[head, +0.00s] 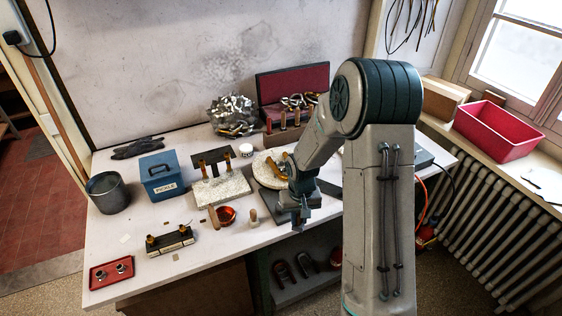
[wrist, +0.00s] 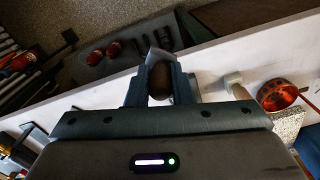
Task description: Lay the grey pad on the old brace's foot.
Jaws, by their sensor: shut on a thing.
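My gripper (wrist: 160,85) is shut on a brown, rounded thing (wrist: 159,82), with a finger on each side. A pale grey flat piece (wrist: 157,56) shows just beyond it at the fingertips; I cannot tell for sure whether this is the grey pad. In the head view my gripper (head: 300,217) hangs over the front edge of the workbench, right of a small wooden peg (head: 253,217); what it holds is too small to make out. The old brace and its foot cannot be told apart with certainty among the brass parts on the bench.
A pale slab (head: 222,189) carries a dark piece with brass posts. A round cream disc (head: 270,170) lies beside it.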

